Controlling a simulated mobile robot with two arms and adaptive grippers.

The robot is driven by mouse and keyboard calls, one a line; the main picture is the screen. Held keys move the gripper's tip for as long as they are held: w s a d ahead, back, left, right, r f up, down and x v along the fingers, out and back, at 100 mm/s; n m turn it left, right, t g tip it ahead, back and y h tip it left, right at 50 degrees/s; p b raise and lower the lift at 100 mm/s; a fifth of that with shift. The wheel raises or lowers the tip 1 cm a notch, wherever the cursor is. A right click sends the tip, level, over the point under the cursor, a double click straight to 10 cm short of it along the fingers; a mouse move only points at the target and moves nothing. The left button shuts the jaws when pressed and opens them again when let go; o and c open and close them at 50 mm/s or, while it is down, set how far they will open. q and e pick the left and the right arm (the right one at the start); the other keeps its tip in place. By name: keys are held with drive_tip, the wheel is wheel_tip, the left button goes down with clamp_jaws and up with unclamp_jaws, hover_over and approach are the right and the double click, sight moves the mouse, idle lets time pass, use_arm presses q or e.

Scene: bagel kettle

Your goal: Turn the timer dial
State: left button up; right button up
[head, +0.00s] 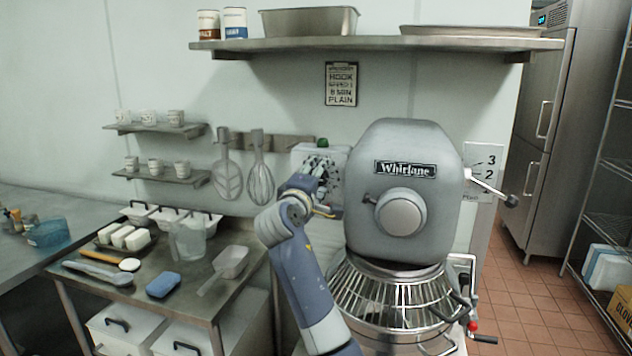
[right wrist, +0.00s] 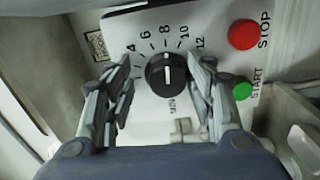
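The timer dial (right wrist: 168,74) is a round black knob on a white control panel (right wrist: 146,118) in the right wrist view. Its white mark points up, close to the 8 of a printed scale. In the head view my right gripper (head: 322,184) is in front of the control box (head: 300,153) left of the grey mixer, and the dial is hidden there. My left gripper is not in view.
A red STOP button (right wrist: 244,34) and a green START button (right wrist: 242,90) sit right of the dial. The grey mixer (head: 404,262) with its wire bowl guard stands close to my right arm. A steel table (head: 132,290) with tools and containers is at the left.

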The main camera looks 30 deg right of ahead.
drive_tip(key=shift+w+f, duration=0.1)
drive_tip(key=shift+f, duration=0.2)
drive_tip(key=v, duration=1.1)
drive_tip(key=shift+s+a, duration=0.2)
drive_tip(key=shift+s, duration=0.2)
drive_tip(key=shift+r, duration=0.1)
